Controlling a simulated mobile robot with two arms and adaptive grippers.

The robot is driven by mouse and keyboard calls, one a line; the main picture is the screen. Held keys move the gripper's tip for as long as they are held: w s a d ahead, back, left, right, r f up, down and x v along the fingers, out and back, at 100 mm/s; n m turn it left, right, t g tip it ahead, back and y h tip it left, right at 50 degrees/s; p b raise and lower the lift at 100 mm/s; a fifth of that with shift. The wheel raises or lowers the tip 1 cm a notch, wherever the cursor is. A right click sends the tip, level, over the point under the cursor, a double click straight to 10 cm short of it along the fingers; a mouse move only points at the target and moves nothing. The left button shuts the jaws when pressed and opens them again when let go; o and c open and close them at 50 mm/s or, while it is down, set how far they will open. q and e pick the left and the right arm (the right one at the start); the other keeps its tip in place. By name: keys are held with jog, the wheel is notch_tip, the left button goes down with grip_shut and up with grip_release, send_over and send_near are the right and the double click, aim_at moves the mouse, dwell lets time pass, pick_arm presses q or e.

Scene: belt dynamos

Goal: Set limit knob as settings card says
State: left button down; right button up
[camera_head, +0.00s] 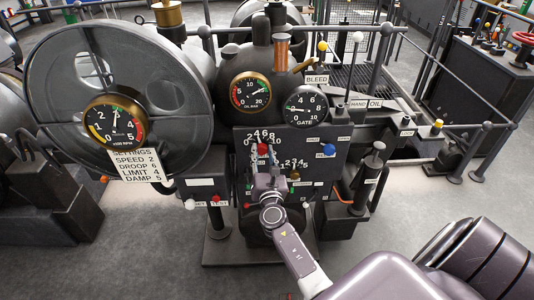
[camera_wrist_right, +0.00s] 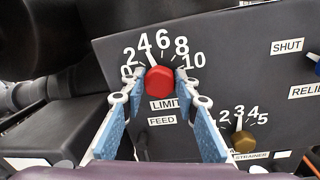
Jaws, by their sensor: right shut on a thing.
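The settings card (camera_head: 139,165) hangs below the left gauge and reads speed 2, droop 6, limit 4, damp 5. The red limit knob (camera_wrist_right: 159,80) is on the dark panel with a dial marked 0 to 10, the LIMIT label (camera_wrist_right: 164,104) below it. Its white pointer (camera_wrist_right: 149,57) points up and slightly left, near the 4. The knob also shows in the head view (camera_head: 262,149). My right gripper (camera_wrist_right: 160,84) is shut on the knob, one blue-padded finger on each side. My left gripper is not in view.
A brass knob (camera_wrist_right: 243,141) with a smaller dial sits lower right of the limit knob. A blue knob (camera_head: 329,150) is to the right on the panel. The gate gauge (camera_head: 306,106) is above the panel. Railings (camera_head: 440,75) stand at the right.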

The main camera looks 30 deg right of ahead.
jog(key=o, duration=1.1)
jog(key=shift+r, duration=0.1)
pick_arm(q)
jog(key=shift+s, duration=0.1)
pick_arm(e)
jog(key=shift+s, duration=0.2)
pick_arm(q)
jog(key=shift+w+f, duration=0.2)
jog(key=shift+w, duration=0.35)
pick_arm(e)
jog(key=v, duration=1.1)
jog(key=shift+s+a, duration=0.25)
jog(key=shift+s, duration=0.1)
